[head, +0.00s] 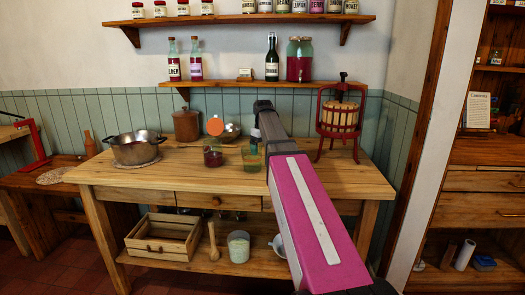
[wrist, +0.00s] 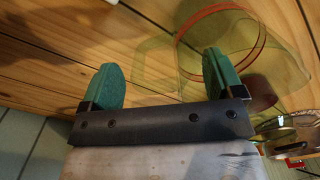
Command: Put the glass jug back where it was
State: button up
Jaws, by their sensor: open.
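A clear, yellow-green tinted glass jug (head: 251,162) stands upright on the wooden workbench (head: 345,183), just below my gripper (head: 257,143). In the wrist view the jug (wrist: 222,28) has an orange-red rim, and its clear handle reaches left across the space between the fingers. My gripper (wrist: 161,60) is open, with its two green fingers apart. The right finger overlaps the jug's side in the picture; I cannot tell whether it touches. A second glass vessel with dark red contents (head: 213,157) stands left of the jug.
A steel pot (head: 136,149) stands at the bench's left, and a red-framed fruit press (head: 341,118) at its right. A bowl (head: 228,132) and wooden canister (head: 187,125) are behind. A bottle shelf (head: 225,84) hangs above. The bench's front right is clear.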

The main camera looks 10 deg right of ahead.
notch_tip(320, 180, up, 12)
jog(key=shift+f, duration=0.15)
dwell(0.3)
dwell(1.1)
